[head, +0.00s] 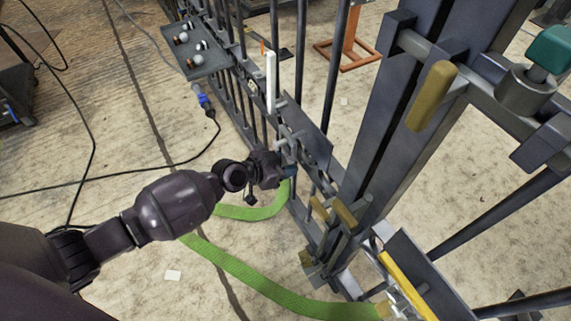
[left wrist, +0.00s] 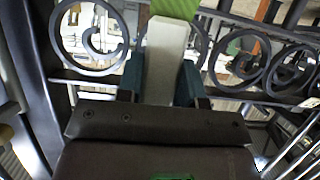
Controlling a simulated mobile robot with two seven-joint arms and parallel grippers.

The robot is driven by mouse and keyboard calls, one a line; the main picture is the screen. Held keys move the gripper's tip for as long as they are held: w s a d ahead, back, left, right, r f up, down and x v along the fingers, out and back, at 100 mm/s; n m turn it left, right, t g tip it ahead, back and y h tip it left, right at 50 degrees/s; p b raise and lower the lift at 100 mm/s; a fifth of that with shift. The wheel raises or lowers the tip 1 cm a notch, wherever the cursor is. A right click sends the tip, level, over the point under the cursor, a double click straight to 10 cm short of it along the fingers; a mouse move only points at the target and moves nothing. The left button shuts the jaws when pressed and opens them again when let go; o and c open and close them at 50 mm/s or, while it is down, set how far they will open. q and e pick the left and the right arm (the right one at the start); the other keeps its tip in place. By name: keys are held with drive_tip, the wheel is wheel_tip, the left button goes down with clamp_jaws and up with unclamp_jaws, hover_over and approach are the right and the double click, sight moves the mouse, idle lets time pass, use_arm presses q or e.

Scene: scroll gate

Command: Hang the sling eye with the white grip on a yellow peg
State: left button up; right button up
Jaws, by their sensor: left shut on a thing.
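My left gripper (head: 290,172) is at the dark gate, about the middle of the head view. In the left wrist view its teal fingers (left wrist: 163,85) are shut on the white grip (left wrist: 165,55), with the green sling (left wrist: 176,8) running on from its far end. In the head view the green sling (head: 255,278) trails over the floor in two stretches, one rising behind my gripper. The white grip is hard to make out there. Dull yellow peg-like blocks show low on the gate (head: 345,214) and on the upper right (head: 432,96). My right gripper is out of view.
Gate bars and scrolls (left wrist: 90,38) stand close ahead of my gripper. A thick dark post (head: 395,110) rises to its right. A grey tray (head: 198,60) with small parts is at the back left. A black cable with a blue connector (head: 203,100) lies on the floor.

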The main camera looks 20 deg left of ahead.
use_arm(q)
drive_tip(key=shift+r, duration=0.5)
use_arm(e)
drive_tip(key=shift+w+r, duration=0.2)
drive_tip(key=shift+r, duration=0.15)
use_arm(q)
drive_tip(key=shift+r+p, duration=0.2)
drive_tip(key=shift+p, duration=0.15)
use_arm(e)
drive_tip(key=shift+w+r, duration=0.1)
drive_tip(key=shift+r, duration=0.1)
use_arm(q)
drive_tip(key=shift+s+a+f, duration=0.1)
drive_tip(key=shift+s+a, duration=0.2)
drive_tip(key=shift+s, duration=0.1)
drive_tip(key=shift+s+a+b, duration=0.3)
drive_tip(key=shift+s+a, duration=0.65)
drive_tip(key=shift+s, duration=0.25)
drive_tip(key=shift+s+a+b, duration=0.25)
drive_tip(key=shift+s+a, duration=0.65)
drive_tip(key=shift+s, duration=0.25)
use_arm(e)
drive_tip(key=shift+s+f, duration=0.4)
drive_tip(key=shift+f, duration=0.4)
